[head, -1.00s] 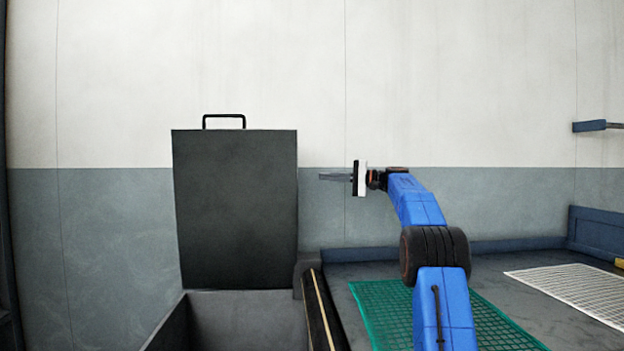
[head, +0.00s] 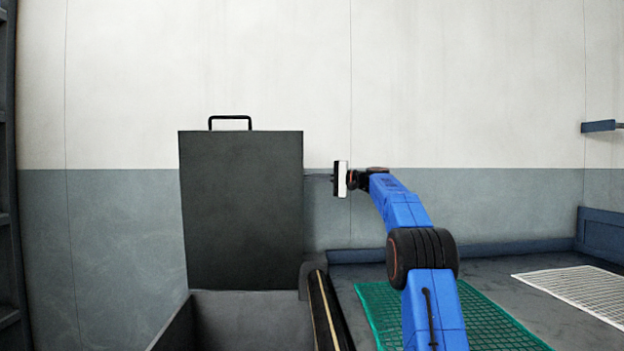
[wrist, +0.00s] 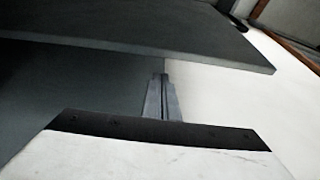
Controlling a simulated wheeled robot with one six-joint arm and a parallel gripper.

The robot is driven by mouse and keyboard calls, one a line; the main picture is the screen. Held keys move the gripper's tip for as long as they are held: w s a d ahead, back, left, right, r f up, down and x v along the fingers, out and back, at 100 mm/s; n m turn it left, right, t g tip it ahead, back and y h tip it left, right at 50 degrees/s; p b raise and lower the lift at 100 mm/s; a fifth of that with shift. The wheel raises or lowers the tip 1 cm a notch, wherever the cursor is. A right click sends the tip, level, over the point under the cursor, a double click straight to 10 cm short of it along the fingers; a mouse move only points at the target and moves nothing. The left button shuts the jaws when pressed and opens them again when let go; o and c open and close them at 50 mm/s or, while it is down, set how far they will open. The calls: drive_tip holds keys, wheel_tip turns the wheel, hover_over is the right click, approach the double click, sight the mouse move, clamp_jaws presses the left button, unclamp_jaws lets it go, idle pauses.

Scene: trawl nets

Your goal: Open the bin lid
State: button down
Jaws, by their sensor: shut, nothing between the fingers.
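The bin lid (head: 241,210), a dark grey panel with a black bar handle (head: 230,118) on its top edge, stands upright at the back of the open bin (head: 235,318). In the wrist view the lid (wrist: 130,32) is a dark slab across the top, beyond my fingers. My gripper (wrist: 160,80) is shut and empty, its two grey fingers together. In the head view it is just right of the lid's right edge, pointing left. The fingertips seem to reach behind that edge and are hidden there. I cannot tell whether they touch the lid.
Right of the bin, a dark worktop (head: 490,274) holds a green net (head: 490,320) and a white net (head: 575,285). A wall (head: 460,90) stands behind. A blue shelf bracket (head: 598,126) juts in at the far right.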

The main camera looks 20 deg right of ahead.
drive_tip(key=shift+s+a+f, duration=0.1)
drive_tip(key=shift+s+a, duration=0.1)
drive_tip(key=shift+s, duration=0.4)
drive_tip(key=shift+s+a+f, duration=0.1)
drive_tip(key=shift+s+a, duration=0.1)
drive_tip(key=shift+s, duration=0.4)
drive_tip(key=s+a+f+n, duration=0.1)
drive_tip(key=s+a+n, duration=0.1)
drive_tip(key=s, duration=0.5)
drive_tip(key=shift+s+a+f+y, duration=0.15)
drive_tip(key=shift+s+a+y, duration=0.1)
drive_tip(key=shift+y, duration=0.15)
